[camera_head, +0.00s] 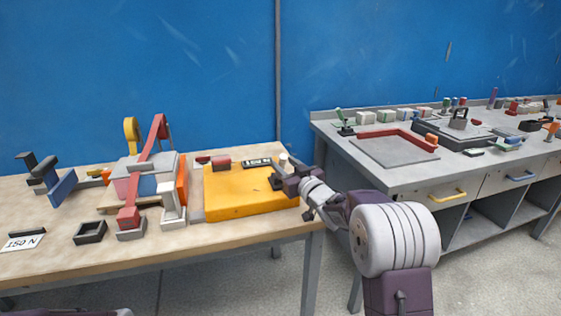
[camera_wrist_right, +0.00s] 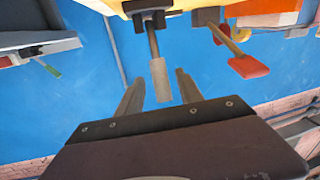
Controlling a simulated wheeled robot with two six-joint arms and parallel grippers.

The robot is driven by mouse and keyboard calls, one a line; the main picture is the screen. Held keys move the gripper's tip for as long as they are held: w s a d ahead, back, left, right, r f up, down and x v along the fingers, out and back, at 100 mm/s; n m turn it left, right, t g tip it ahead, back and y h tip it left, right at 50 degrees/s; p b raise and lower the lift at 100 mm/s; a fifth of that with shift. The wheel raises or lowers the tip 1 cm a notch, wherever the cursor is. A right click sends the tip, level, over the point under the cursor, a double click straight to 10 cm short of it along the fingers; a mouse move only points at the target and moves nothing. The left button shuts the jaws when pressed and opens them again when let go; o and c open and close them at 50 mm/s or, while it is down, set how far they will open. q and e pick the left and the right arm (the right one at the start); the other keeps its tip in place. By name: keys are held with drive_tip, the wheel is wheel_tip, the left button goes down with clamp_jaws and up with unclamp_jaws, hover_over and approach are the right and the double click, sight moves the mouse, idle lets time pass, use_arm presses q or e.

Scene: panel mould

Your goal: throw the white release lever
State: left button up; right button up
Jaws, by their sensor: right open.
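The white release lever (camera_head: 283,160) stands at the right rear corner of the yellow panel block (camera_head: 240,195); only its pale tip shows in the head view. In the right wrist view its off-white grip (camera_wrist_right: 159,78) sits on a dark rod from a black bracket (camera_wrist_right: 147,9). My right gripper (camera_head: 282,180) is at that corner with its jaws open. In the right wrist view the end of the grip appears between the two fingers, with a gap on each side; whether it is touched or at the same depth I cannot tell.
A small red-ended lever (camera_wrist_right: 248,67) is beside it in the wrist view. A clamp stand with a red arm (camera_head: 158,138) stands left of the yellow block. A black square frame (camera_head: 90,232) and a "150 N" card (camera_head: 23,241) lie farther left. A grey bench (camera_head: 390,178) stands right.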

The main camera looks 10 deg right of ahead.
drive_tip(key=x, duration=0.4)
drive_tip(key=shift+w+a, duration=0.15)
drive_tip(key=shift+w, duration=0.25)
clamp_jaws()
idle(1.0)
